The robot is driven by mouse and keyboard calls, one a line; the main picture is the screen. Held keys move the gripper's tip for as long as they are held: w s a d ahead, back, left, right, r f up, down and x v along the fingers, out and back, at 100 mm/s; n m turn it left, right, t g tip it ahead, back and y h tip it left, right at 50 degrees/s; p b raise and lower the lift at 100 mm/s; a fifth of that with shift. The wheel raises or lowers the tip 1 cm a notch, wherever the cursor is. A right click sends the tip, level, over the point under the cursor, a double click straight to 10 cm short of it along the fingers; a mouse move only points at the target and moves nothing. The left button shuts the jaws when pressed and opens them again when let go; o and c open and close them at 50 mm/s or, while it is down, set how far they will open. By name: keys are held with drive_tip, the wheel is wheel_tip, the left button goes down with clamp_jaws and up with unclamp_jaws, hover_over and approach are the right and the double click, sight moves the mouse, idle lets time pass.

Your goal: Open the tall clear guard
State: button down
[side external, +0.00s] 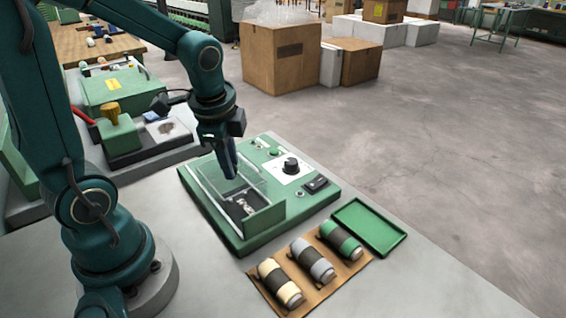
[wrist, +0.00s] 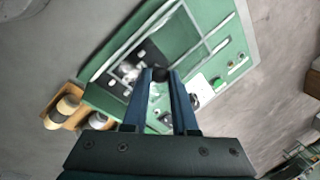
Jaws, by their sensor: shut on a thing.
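The tall clear guard (side external: 258,184) is a see-through cover with pale edges on the green machine (side external: 276,226). Its pale frame edges also show in the wrist view (wrist: 142,34). Small metal parts (side external: 243,207) show through it. My gripper (side external: 231,172) points down at the guard's upper part. In the wrist view my gripper (wrist: 160,74) has its fingertips shut on a small dark knob (wrist: 160,75), which seems to belong to the guard. I cannot tell how far the guard is raised. My fingers partly hide the guard.
The machine has a black dial (side external: 291,166) and a dark switch (side external: 316,184). Several yarn rolls (side external: 312,262) lie on a brown board in front, beside an empty green tray (side external: 370,227). Another green machine (side external: 118,140) stands at left. Bare bench lies at the front right.

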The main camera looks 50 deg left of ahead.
sight(214, 161)
drive_tip(key=a, duration=0.7)
drive_tip(key=shift+a, duration=0.25)
drive_tip(key=shift+w, duration=0.1)
drive_tip(key=c, duration=0.7)
unclamp_jaws()
drive_tip(key=shift+v, duration=2.65)
